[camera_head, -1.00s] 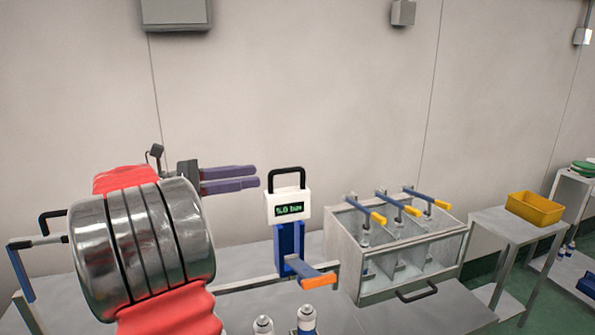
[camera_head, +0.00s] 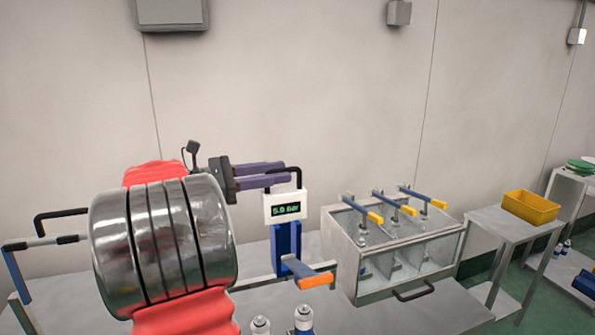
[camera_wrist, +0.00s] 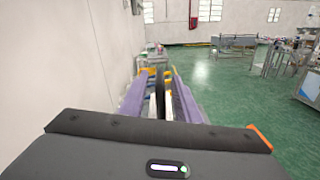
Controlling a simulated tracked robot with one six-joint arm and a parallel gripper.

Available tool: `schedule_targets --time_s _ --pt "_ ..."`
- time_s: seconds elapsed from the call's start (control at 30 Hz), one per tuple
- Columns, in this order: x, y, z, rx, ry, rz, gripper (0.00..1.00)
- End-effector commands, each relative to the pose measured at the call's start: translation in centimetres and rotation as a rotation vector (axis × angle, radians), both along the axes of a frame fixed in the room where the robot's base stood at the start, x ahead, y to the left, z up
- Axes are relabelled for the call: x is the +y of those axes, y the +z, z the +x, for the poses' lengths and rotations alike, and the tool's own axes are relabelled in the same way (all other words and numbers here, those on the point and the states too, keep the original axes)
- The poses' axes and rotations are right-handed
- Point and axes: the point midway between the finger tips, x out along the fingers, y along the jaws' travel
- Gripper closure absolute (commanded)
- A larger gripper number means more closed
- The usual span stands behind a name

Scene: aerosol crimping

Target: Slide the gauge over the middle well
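The gauge (camera_head: 285,204) is a white box with a green display reading about 5.0 bar and a black handle (camera_head: 299,176) on top. It sits on a blue upright (camera_head: 286,243) with an orange-tipped lever, on a rail behind two can tops (camera_head: 303,318). My gripper (camera_head: 284,173) has purple fingers whose tips reach the handle. In the wrist view, the dark handle (camera_wrist: 160,92) shows between the spread fingers, with a visible gap to them. My gripper looks open, not clamped. The wells are hidden below the frame or behind my arm, so I cannot tell which one the gauge is over.
A clear-walled box (camera_head: 400,265) with several blue, yellow-tipped levers stands just right of the gauge. A yellow bin (camera_head: 531,207) sits on a side table further right. The wall is behind. My metallic arm covers the left part of the bench.

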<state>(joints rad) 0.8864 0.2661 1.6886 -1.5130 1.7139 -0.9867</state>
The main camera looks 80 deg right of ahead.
Motion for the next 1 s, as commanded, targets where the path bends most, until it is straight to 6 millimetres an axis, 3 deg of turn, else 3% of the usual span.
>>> schedule_targets --time_s 0.2,0.4,0.77,1.0 --pt "-1.7 0.0 -3.0 -0.001 -0.003 0.000 0.71" --pt "-2.7 0.0 -4.7 0.000 -0.001 0.000 0.71" --pt "-3.0 0.0 -5.0 -0.001 0.001 0.000 0.71" --pt "-3.0 0.0 -5.0 -0.001 0.001 0.000 0.87"
